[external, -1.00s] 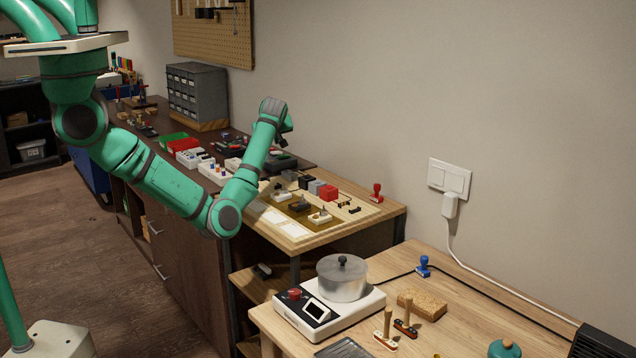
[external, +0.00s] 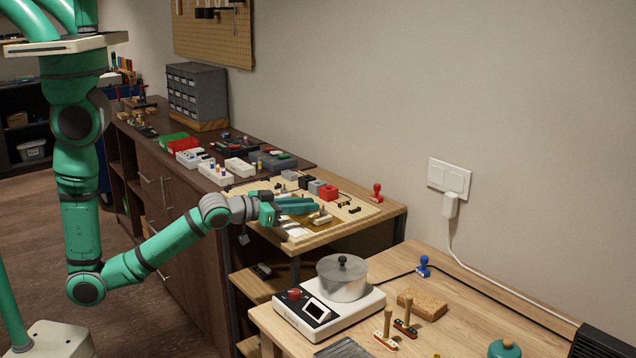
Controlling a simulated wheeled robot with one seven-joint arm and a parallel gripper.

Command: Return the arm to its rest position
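My green arm hangs down at the left of the external view, bends at a low elbow, and its forearm rises to the right. My gripper (external: 308,205) is at the end, pointing right over the board (external: 352,222) on the wooden bench. Its green fingers show almost edge-on, so I cannot tell whether they are open or shut. I see nothing clearly held. The fingers partly hide the small parts on the board.
A hotplate (external: 312,318) with a metal pot (external: 342,280) stands on the near table, beside a cork block (external: 422,304) and stamps. A grey drawer cabinet (external: 197,93) and small trays stand on the dark bench behind.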

